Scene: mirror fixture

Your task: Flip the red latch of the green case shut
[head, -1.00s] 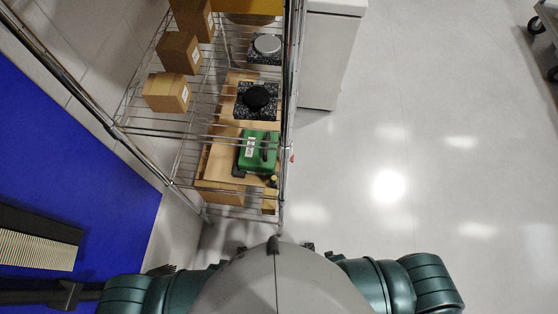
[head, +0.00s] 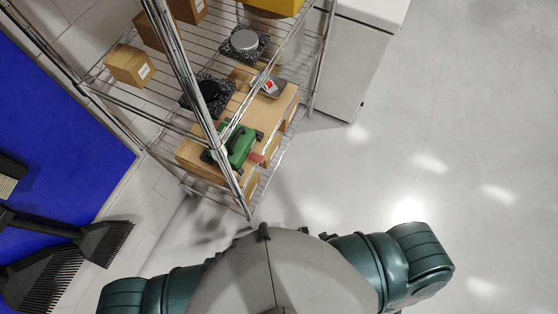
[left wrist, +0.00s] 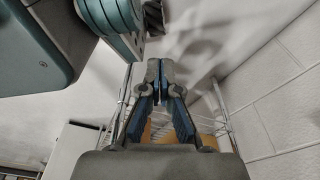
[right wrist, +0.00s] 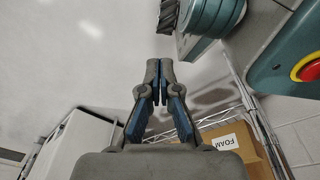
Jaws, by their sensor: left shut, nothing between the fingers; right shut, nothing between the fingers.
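The green case (head: 241,143) sits on a brown cardboard box on a wire shelf, left of centre in the head view. A shelf post crosses in front of its left part. A red strip (head: 257,158), which looks like the latch, sticks out at the case's lower right side. Whether it touches the case edge is too small to tell. My left gripper (left wrist: 160,70) is shut and empty in the left wrist view. My right gripper (right wrist: 160,70) is shut and empty in the right wrist view. Neither gripper shows in the head view, and neither wrist view shows the case.
Chrome shelf posts (head: 172,58) and wire edges stand around the case. A brown box (head: 130,66), a black round item on a speckled slab (head: 207,92) and a grey device with a red spot (head: 271,87) are nearby. A white cabinet (head: 345,65) stands behind; floor at right is clear.

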